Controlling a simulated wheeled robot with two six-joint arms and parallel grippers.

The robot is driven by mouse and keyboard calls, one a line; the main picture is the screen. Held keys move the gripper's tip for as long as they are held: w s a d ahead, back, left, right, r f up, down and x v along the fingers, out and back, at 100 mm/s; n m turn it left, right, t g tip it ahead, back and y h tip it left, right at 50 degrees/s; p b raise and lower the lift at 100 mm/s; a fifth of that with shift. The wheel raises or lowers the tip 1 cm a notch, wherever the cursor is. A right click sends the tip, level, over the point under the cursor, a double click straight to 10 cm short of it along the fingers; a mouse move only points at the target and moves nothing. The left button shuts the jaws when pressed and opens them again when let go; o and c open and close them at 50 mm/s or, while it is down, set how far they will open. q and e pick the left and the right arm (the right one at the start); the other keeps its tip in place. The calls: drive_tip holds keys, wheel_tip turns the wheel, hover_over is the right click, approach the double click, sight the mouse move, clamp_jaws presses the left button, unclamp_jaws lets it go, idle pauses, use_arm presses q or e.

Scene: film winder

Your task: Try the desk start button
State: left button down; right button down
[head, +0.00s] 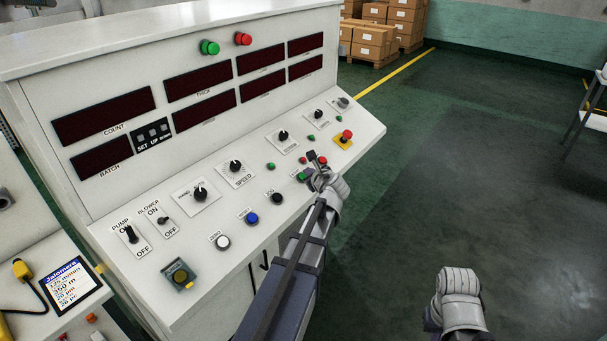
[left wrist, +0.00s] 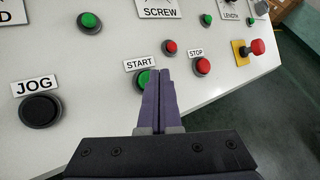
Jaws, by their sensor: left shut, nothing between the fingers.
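The green start button (left wrist: 143,79) sits under its START label on the sloped desk panel. It also shows in the head view (head: 303,177), partly hidden by my arm. My left gripper (left wrist: 160,74) is shut and empty, its two purple fingers side by side. In the left wrist view the fingertips overlap the right part of the start button. I cannot tell whether they touch it or hover above it. In the head view my left gripper (head: 313,158) is over the right part of the panel. My right gripper's fingers do not show.
The red stop button (left wrist: 202,66) is right of the fingers. A small red button (left wrist: 169,47) is just above them. The black jog button (left wrist: 41,111) is to the left. A red knob on a yellow plate (head: 344,138) stands up near the panel's right end. The displays are dark.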

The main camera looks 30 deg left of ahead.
use_arm(q)
drive_tip(key=shift+d+r, duration=0.1)
drive_tip(key=shift+r, duration=0.1)
drive_tip(key=r+p, duration=0.1)
drive_tip(key=d+r+p, duration=0.1)
drive_tip(key=r+p, duration=0.1)
drive_tip(key=d+r+p, duration=0.1)
drive_tip(key=shift+s+d+r, duration=0.1)
drive_tip(key=shift+r, duration=0.1)
idle(0.4)
idle(0.6)
drive_tip(key=s+d+f+n+g+h, duration=0.3)
drive_tip(key=s+d+n, duration=0.3)
drive_tip(key=s+d, duration=0.3)
drive_tip(key=s+d+f+n+g+h, duration=0.3)
drive_tip(key=s+d+f+n, duration=0.2)
drive_tip(key=d, duration=0.9)
drive_tip(key=s+d+f+n+g+h, duration=0.2)
drive_tip(key=s+d+f+n, duration=0.3)
drive_tip(key=s+d, duration=0.7)
drive_tip(key=shift+s+d+n+g+h, duration=0.15)
drive_tip(key=shift+s+n+g+h, duration=0.2)
drive_tip(key=shift+n, duration=0.45)
